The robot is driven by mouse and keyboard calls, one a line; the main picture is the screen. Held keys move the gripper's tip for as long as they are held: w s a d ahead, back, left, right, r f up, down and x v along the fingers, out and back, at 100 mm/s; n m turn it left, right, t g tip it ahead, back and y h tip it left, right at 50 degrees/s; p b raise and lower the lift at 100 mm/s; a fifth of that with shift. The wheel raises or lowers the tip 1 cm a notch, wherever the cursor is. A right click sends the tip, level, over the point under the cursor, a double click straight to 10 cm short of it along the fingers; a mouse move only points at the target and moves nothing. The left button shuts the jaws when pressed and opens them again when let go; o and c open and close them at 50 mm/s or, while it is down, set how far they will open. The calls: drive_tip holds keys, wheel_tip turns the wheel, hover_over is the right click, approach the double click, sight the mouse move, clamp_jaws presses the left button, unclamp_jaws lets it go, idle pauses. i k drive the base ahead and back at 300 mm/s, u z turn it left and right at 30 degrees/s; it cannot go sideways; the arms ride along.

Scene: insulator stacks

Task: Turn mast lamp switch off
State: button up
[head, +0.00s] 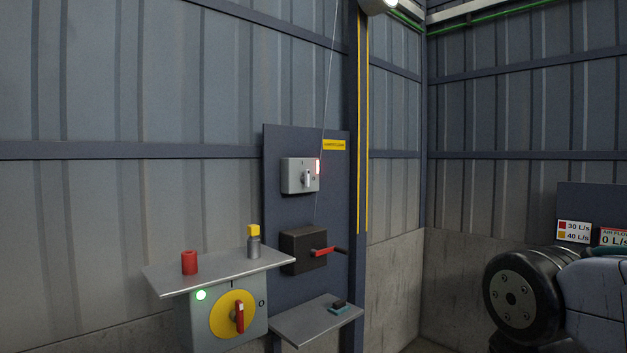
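A grey switch box (291,176) is mounted on the dark blue panel in the head view. Its pale rotary handle (307,179) looks roughly upright. The lettering on the box is too small to read. A pale lamp (376,4) shows at the top edge, by the tall dark post with yellow stripes (362,120), and is partly cut off. My gripper is not in view, and nothing is seen touching the switch.
Below the switch is a black box (297,240) with a red-handled crank (325,251). A yellow-and-red rotary switch (236,314) sits lower left under a shelf (220,271) holding a red cylinder (190,262) and a yellow-topped item (253,243). A lower shelf (300,322) projects below the crank.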

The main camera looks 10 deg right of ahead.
sight(306, 179)
drive_tip(key=u, duration=0.3)
drive_tip(key=k, duration=0.45)
drive_tip(key=u, duration=0.85)
drive_tip(key=i, duration=0.75)
drive_tip(key=z, duration=1.1)
drive_tip(key=i, duration=0.7)
drive_tip(key=z, duration=0.8)
